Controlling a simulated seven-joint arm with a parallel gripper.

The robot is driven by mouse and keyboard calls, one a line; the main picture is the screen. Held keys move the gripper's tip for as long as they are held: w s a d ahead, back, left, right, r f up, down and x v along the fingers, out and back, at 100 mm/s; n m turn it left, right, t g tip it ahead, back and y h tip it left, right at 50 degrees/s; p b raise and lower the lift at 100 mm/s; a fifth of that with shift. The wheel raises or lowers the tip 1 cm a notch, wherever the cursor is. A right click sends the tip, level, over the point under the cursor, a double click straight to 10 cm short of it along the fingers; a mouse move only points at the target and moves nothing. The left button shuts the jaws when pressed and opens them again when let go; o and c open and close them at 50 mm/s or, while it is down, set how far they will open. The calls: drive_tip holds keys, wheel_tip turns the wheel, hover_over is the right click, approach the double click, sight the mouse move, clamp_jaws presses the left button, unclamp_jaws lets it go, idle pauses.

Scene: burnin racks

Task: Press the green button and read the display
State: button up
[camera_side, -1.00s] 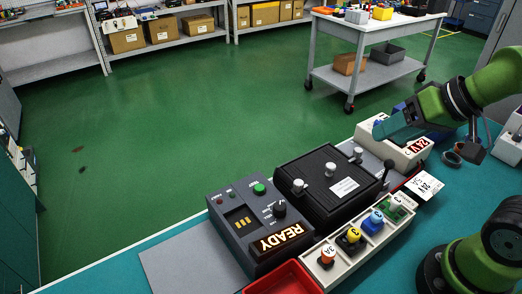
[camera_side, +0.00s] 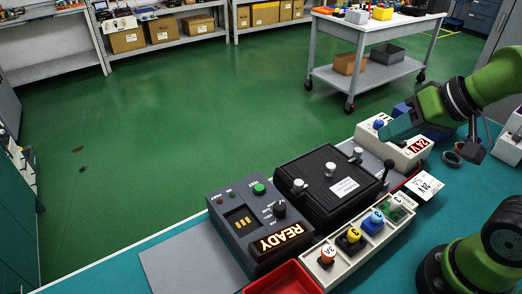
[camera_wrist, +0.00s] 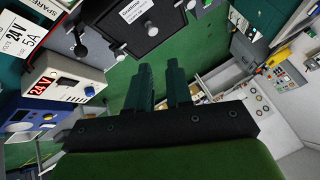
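The green button (camera_side: 259,188) sits on the top of a dark grey control box (camera_side: 232,222) at the lower middle of the side view. The display (camera_side: 279,238) on the box's near edge reads READY in orange letters. My gripper (camera_side: 392,124) is at the right, above the white 24 V unit and well apart from the green button. In the wrist view my gripper's two dark fingers (camera_wrist: 161,84) stand apart with a gap and nothing between them. The green button cannot be made out in the wrist view.
A black box (camera_side: 318,208) with white knobs stands between the control box and the white 24 V unit (camera_side: 413,152). In front are a tray (camera_side: 341,274) of coloured parts and a red bin (camera_side: 287,280). A grey plate (camera_side: 190,262) lies left of the control box.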

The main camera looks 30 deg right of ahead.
clamp_jaws()
idle(1.3)
